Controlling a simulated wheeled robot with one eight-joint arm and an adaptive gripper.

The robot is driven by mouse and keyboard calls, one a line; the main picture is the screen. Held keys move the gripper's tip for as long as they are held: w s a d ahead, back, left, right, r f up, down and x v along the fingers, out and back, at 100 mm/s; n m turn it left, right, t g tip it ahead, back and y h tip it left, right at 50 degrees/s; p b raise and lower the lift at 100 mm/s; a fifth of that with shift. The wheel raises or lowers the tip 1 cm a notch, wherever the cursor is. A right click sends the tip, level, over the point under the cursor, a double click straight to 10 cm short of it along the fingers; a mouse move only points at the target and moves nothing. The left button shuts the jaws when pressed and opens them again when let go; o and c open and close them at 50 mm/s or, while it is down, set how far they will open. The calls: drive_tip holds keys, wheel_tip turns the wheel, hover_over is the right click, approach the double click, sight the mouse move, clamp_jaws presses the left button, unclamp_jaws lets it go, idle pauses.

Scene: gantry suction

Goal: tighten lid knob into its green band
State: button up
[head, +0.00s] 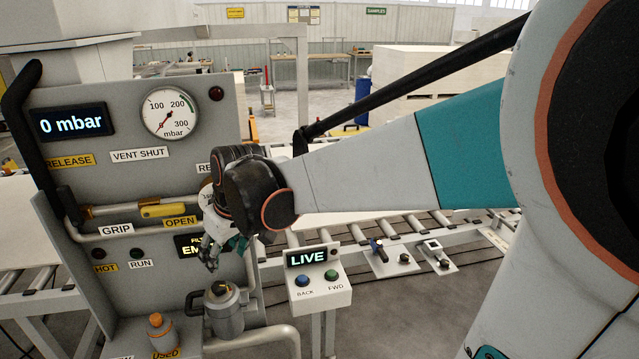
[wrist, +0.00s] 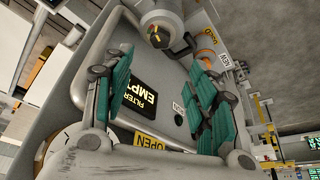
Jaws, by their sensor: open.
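A grey filter canister (head: 225,315) stands at the front of the grey machine, with a small dark lid knob (head: 219,288) on top. In the wrist view the canister (wrist: 160,15) is at the top, its dark knob (wrist: 157,37) facing the camera. My gripper (head: 222,252) is above the canister, apart from the knob. In the wrist view its teal-padded fingers (wrist: 160,65) are spread wide, with nothing between them.
The machine panel (head: 120,130) carries a gauge (head: 171,113) near zero and a "0 mbar" display (head: 70,122). A LIVE button box (head: 318,285) stands right of the canister. An orange-capped bottle (head: 162,333) is at its left. A roller conveyor (head: 390,240) runs behind.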

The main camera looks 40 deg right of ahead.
sight(219, 286)
drive_tip(key=b+x, duration=0.3)
drive_tip(key=x, duration=1)
drive_tip(key=shift+w+f, duration=0.1)
drive_tip(key=shift+f, duration=0.2)
drive_tip(key=c, duration=1.1)
